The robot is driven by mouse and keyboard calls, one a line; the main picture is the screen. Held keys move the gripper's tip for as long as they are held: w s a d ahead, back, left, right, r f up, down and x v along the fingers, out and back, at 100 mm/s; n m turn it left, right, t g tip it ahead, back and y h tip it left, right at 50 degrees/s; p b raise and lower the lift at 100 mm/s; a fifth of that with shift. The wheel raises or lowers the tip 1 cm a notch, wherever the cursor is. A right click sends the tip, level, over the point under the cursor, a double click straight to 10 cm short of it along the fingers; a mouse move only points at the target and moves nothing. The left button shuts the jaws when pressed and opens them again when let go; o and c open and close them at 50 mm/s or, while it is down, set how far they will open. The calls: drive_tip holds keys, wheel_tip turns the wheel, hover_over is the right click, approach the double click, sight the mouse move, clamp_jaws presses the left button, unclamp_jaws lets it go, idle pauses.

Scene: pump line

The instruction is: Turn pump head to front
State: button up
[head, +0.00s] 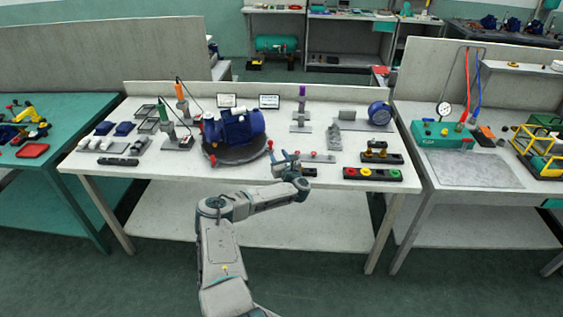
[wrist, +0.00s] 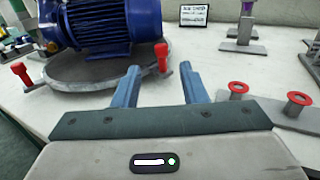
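The blue pump (head: 233,127), with a ribbed motor body, sits on a dark round turntable (head: 226,158) in the middle of the white bench. It also shows in the wrist view (wrist: 110,22) at upper left. The turntable (wrist: 80,76) has red-topped upright handles on its rim, one at right (wrist: 162,56) and one at left (wrist: 22,73). My gripper (wrist: 160,70) is open, with two blue-grey fingers apart. The right handle stands beyond and between the fingertips in the picture; I cannot tell whether they touch it. In the head view my gripper (head: 283,158) is just right of the turntable.
Grey plates with red-ringed posts (wrist: 268,108) lie close to the right of my gripper. Two screwdriver stands (head: 178,130) are left of the pump. A button box (head: 372,174) sits at the bench's front right. A small blue motor (head: 379,113) stands at the back right.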

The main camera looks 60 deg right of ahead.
drive_tip(key=shift+v, duration=1.65)
drive_tip(key=shift+c, duration=0.3)
